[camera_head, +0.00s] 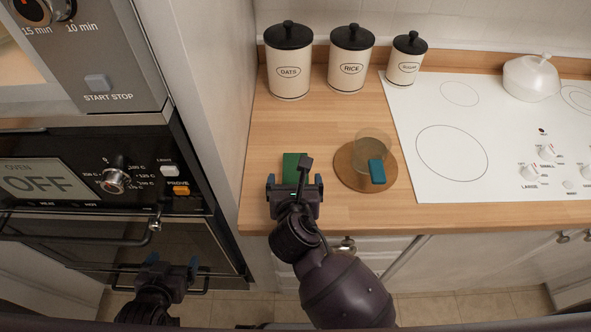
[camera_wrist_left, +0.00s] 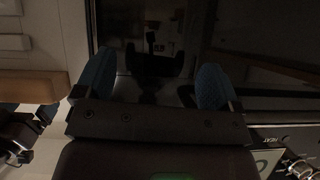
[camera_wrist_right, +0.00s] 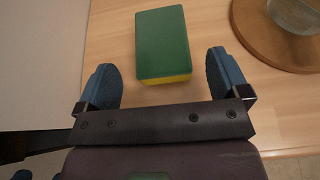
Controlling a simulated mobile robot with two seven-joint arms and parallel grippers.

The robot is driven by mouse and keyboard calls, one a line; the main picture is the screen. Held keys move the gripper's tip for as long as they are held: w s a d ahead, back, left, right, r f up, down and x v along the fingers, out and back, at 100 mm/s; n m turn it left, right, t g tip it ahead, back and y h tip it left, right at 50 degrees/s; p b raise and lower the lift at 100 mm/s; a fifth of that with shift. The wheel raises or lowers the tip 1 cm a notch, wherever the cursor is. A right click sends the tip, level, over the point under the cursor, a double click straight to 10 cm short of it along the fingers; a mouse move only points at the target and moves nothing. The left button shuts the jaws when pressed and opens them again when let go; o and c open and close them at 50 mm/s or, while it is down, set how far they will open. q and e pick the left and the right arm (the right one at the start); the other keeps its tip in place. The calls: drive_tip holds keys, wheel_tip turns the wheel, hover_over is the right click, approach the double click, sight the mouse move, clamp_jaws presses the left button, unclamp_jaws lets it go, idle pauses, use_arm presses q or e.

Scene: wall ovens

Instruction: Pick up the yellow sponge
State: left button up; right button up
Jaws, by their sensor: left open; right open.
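The sponge (camera_head: 291,166) lies flat on the wooden counter near its front edge, partly hidden by my right gripper in the head view. In the right wrist view the sponge (camera_wrist_right: 162,42) shows a green top and a yellow lower layer. My right gripper (camera_head: 294,183) is open and empty.
A round wooden board (camera_head: 350,181) with a clear glass (camera_head: 373,145) and a blue block (camera_head: 377,172) is right of the sponge. Canisters (camera_head: 288,75) stand at the back. A white cooktop (camera_head: 450,150) is at right. The oven handle (camera_head: 80,240) is near my left gripper.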

sight(295, 175)
drive_tip(key=shift+x, duration=2.55)
drive_tip(key=shift+d, duration=0.1)
drive_tip(key=c, duration=1.1)
drive_tip(key=shift+o, duration=0.2)
drive_tip(key=shift+r+p, duration=0.65)
drive_tip(key=shift+r, duration=4.35)
